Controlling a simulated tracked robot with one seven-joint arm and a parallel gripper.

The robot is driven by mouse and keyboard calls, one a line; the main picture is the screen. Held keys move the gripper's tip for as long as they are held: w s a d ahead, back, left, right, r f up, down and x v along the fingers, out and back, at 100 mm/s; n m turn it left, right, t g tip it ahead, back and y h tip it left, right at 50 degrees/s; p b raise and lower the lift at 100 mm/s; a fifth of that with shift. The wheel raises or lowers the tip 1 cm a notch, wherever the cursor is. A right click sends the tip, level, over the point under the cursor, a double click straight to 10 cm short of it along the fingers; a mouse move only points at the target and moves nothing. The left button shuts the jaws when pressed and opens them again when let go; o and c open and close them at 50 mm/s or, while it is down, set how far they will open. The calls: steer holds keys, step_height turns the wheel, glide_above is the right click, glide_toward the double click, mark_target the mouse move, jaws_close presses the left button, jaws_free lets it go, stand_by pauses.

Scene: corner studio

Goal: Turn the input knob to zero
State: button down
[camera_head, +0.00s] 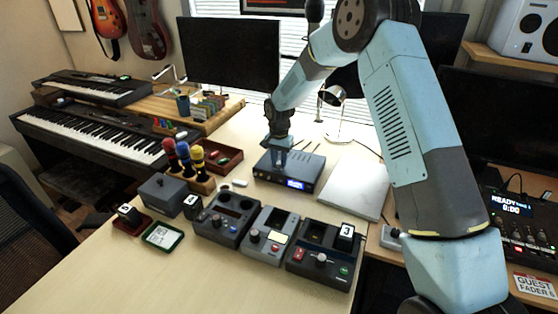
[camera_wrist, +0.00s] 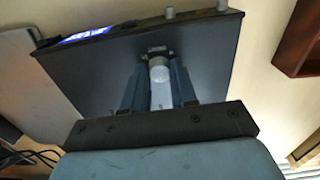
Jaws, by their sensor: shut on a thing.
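A dark box (camera_head: 318,166) with a lit blue display stands on the table beneath my gripper. In the wrist view the box (camera_wrist: 100,80) fills much of the picture, with its display (camera_wrist: 85,36) at the upper left and small grey knobs (camera_wrist: 168,13) along its front edge. My gripper (camera_wrist: 160,78) points down at the top of the box, its two fingers on either side of a pale, round knob-like part (camera_wrist: 159,70). It is shut on this part. In the head view my gripper (camera_head: 279,160) hides it. No label or zero mark is readable.
Three control boxes (camera_head: 270,236) with knobs and buttons stand in front. A silver slab (camera_head: 353,187) lies at right. A rack with red, blue and yellow handled tools (camera_head: 183,155) and a brown tray (camera_head: 226,158) stand at left. Bare table lies at front left.

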steer(key=n, duration=0.6)
steer(key=shift+n, duration=0.3)
steer(key=n, duration=1.2)
steer(key=shift+n, duration=0.3)
steer(key=n, duration=0.4)
steer(key=shift+d+n, duration=0.1)
steer(key=shift+n, duration=1.3)
